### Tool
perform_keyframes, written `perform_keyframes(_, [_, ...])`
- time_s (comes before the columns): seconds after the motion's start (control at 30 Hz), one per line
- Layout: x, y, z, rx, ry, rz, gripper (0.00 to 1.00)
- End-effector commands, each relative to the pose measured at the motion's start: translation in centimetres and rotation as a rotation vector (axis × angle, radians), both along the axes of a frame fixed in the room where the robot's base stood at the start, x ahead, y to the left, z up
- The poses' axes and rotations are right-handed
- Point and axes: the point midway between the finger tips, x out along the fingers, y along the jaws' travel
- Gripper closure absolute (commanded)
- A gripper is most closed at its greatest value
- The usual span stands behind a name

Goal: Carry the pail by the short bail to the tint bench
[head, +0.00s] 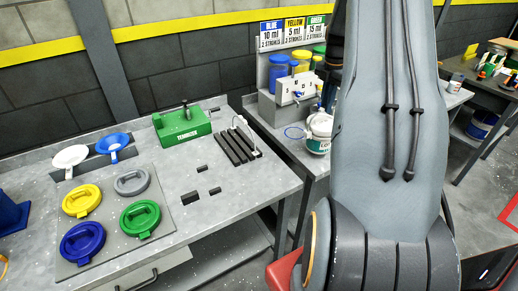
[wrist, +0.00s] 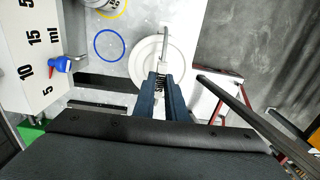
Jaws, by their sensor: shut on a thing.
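The white pail (head: 318,144) with a teal label shows in the head view at the tint bench (head: 283,143), partly behind my arm. In the wrist view its round white lid (wrist: 146,88) lies beneath my gripper (wrist: 163,76). The gripper's dark blue fingers are closed over the middle of the lid. A thin grey bail (wrist: 164,44) runs up from between the fingertips. The fingers are shut on this bail. I cannot tell whether the pail's base touches the bench. My gripper is hidden in the head view.
A white dispenser (wrist: 28,50) marked in ml, with a blue tap (wrist: 58,65), stands left in the wrist view. A blue ring (wrist: 109,44) marks bare bench beside the pail. The near bench (head: 190,157) holds coloured lids and a green Tenmiles-like box (head: 182,127).

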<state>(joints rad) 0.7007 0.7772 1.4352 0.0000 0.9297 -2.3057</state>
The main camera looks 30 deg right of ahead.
Motion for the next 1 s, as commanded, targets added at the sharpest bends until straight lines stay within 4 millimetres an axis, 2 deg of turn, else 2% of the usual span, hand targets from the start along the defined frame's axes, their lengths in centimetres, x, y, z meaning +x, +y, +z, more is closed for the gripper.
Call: perform_keyframes(1.0, [0.1, -0.1, -2.1, -0.003, -0.003, 0.0, 1.0])
